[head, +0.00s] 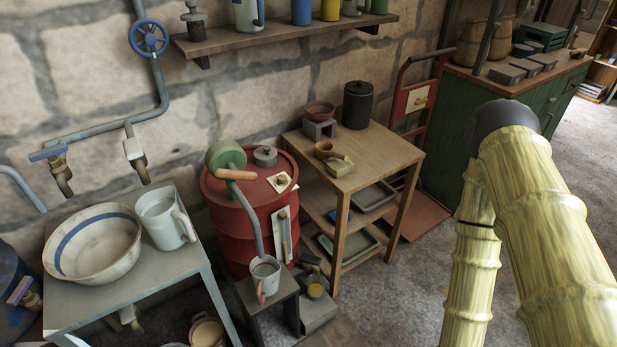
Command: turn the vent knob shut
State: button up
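A red drum (225,210) stands upright against the stone wall. On its lid, a small brass knob (281,180) sits on a cream plate; it looks like the vent knob, but its setting is too small to read. A similar knob (421,101) sits on a cream plate on a red upright frame further right, so I cannot be sure which is the vent knob. My arm rises at the right, well apart from the drum. My gripper is not in view.
A green-headed pump with a wooden handle (236,175) stands on the drum, its pipe reaching down to a mug (265,278) on a low stool. A wooden table (385,156) with pots stands right of the drum. A sink bench (85,300) stands left.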

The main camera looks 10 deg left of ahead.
aim_at(283, 180)
jog(key=z, duration=0.5)
jog(key=i, duration=0.85)
jog(key=u, duration=0.95)
